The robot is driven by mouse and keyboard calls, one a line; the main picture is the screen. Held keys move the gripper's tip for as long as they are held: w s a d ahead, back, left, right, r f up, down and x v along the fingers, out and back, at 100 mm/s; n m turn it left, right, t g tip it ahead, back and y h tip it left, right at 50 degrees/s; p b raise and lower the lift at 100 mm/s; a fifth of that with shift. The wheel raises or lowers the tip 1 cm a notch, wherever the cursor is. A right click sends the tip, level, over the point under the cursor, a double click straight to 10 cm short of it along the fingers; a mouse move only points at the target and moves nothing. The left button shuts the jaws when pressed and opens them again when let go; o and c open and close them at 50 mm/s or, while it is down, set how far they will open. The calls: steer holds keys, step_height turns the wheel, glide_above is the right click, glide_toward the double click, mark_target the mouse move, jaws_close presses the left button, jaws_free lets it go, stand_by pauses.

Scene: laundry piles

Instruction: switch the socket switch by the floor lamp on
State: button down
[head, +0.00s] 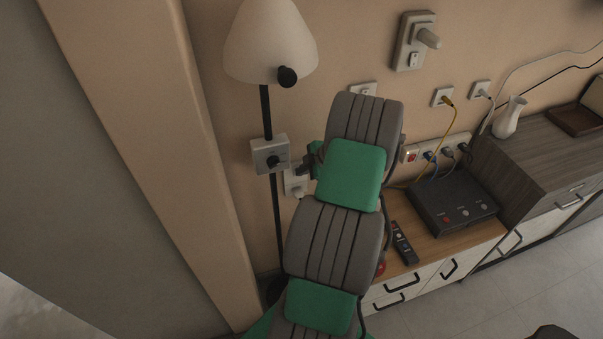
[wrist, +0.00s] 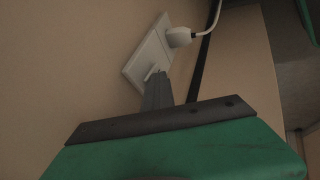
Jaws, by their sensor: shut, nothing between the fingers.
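The floor lamp (head: 270,45) stands at the left against the wall, with a white shade and a thin black pole. A white socket plate (head: 291,184) is on the wall just right of the pole, partly hidden by my gripper. In the wrist view the socket plate (wrist: 137,68) holds a white plug (wrist: 180,37) with a cord. A small switch (wrist: 152,72) shows on its nearer half, right at the fingertips. My gripper (head: 304,170) is shut and empty. Its fingers (wrist: 156,80) point at the switch; I cannot tell whether they touch it, nor the switch's position.
A grey box with a black knob (head: 270,155) is beside the gripper, at the pole. A low cabinet bears a black router (head: 452,200) and a remote (head: 404,243). A wall corner (head: 165,130) bounds the left.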

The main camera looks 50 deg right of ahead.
steer(key=shift+d+r, duration=0.1)
steer(key=s+a+f+b+v, duration=0.1)
steer(key=a+b+v, duration=0.1)
steer(key=v, duration=1)
steer(key=shift+s, duration=0.4)
steer(key=f+b, duration=0.1)
steer(key=b, duration=0.2)
steer(key=shift+s+a+f+g+b, duration=0.2)
steer(key=shift+g+b, duration=0.1)
steer(key=shift+b, duration=0.1)
steer(key=shift+w+f, duration=0.1)
steer(key=shift+w, duration=0.05)
